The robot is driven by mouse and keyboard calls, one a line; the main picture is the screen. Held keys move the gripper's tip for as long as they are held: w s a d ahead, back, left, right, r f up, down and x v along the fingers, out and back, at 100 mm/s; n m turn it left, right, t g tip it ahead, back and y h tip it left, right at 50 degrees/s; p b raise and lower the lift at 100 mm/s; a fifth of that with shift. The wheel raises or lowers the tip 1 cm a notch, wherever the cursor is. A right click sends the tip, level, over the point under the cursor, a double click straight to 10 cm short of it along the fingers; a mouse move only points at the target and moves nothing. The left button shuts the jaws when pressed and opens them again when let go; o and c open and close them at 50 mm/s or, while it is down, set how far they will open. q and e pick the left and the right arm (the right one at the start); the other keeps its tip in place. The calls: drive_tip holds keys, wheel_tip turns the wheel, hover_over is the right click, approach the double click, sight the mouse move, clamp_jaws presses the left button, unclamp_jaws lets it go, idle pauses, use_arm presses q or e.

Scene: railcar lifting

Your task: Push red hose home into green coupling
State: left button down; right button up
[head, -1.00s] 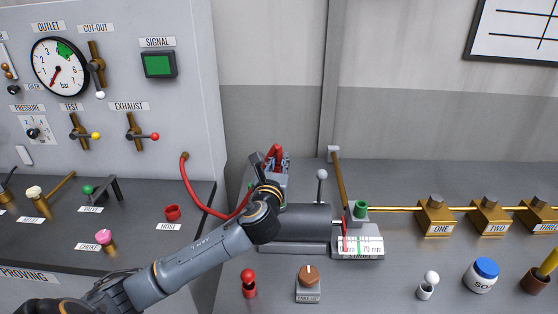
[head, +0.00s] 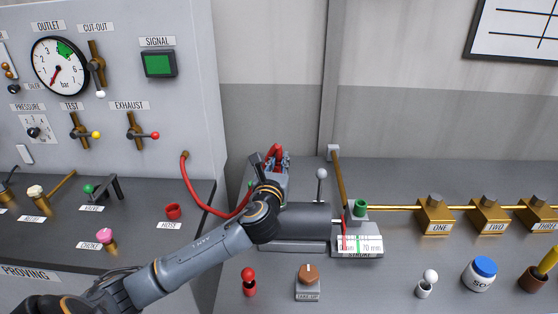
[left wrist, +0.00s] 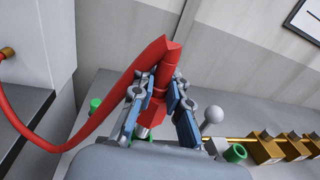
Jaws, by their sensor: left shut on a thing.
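My left gripper (head: 274,160) is shut on the red hose (head: 205,207) at the far end of the bench, behind the grey cylinder. In the left wrist view, the fingers (left wrist: 158,88) clasp the hose's red end piece (left wrist: 157,105) from both sides. A pale metal tip shows below that piece. The hose (left wrist: 95,125) loops back to the brass fitting on the panel. A green part (left wrist: 95,104) shows left of the fingers. The green coupling under the hose end is mostly hidden, so I cannot tell how deep the tip sits. My right gripper is not in view.
The grey cylinder (head: 305,220) and a lever with a pale ball (head: 321,174) stand close right of the gripper. A green cup-like part (head: 360,207) stands beyond the cylinder. A red-topped knob (head: 249,280) and a brown knob (head: 309,275) stand in front.

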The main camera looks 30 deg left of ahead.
use_arm(q)
drive_tip(key=shift+f+b, duration=1)
drive_tip(key=shift+f, duration=0.95)
drive_tip(key=c, duration=1.3)
unclamp_jaws()
drive_tip(key=shift+o, duration=0.2)
drive_tip(key=v, duration=1.2)
drive_tip(key=shift+s, duration=0.1)
